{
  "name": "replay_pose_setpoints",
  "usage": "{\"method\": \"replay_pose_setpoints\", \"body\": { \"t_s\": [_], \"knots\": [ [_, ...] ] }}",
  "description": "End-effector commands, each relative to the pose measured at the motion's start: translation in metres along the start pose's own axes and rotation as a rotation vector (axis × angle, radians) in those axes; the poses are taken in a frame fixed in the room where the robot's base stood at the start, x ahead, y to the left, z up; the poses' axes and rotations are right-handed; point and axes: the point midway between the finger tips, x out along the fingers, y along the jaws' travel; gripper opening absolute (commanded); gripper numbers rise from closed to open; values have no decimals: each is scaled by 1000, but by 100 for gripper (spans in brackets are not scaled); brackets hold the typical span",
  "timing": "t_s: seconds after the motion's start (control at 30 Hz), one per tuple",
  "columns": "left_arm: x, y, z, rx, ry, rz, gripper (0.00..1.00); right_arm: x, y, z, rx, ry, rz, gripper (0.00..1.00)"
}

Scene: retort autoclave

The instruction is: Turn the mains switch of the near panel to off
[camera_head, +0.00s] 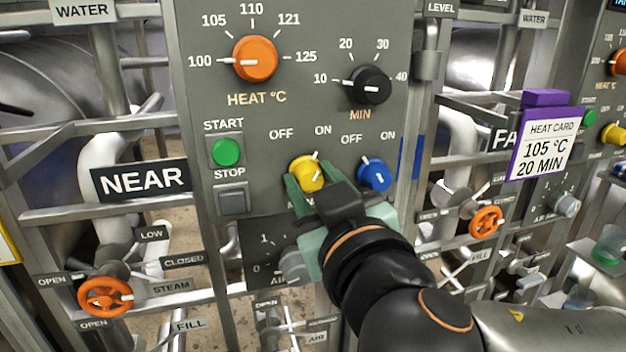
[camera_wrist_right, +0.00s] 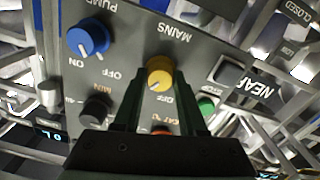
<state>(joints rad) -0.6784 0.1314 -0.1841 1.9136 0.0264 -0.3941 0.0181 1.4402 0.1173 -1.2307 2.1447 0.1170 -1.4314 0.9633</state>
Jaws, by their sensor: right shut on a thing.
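The mains switch is a yellow knob (camera_head: 306,174) on the grey panel marked NEAR, with OFF and ON printed above it. The wrist view shows the yellow knob (camera_wrist_right: 160,72) upside down beside the word MAINS. Its white pointer leans up and right in the head view, toward ON. My right gripper (camera_head: 309,178) is at the knob, its green fingers on either side, shut on it. In the wrist view the fingers of my right gripper (camera_wrist_right: 160,98) flank the knob. My left gripper is not in view.
A blue knob (camera_head: 374,174) sits just right of the yellow one. The green START button (camera_head: 226,151) and grey STOP button (camera_head: 232,200) are to the left. Orange heat (camera_head: 255,59) and black minutes (camera_head: 371,85) dials are above. An orange valve wheel (camera_head: 105,297) is at lower left.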

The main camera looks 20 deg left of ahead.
Motion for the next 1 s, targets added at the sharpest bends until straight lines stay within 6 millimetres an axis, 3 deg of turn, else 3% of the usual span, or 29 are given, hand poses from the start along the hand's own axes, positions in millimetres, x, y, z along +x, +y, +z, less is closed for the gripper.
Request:
{"method": "replay_pose_setpoints", "body": {
  "t_s": [0.03, 0.3, 0.67, 1.0],
  "knots": [
    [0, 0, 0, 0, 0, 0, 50, 0, 0, 0, 0, 0, 0, 29],
    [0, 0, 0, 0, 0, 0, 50, 0, 0, 0, 0, 0, 0, 0],
    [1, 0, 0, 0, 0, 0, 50, 0, 0, 0, -17, -1, 0, 0],
    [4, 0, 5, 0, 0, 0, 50, 0, 0, 2, -199, -1, 0, 0]
  ]
}}
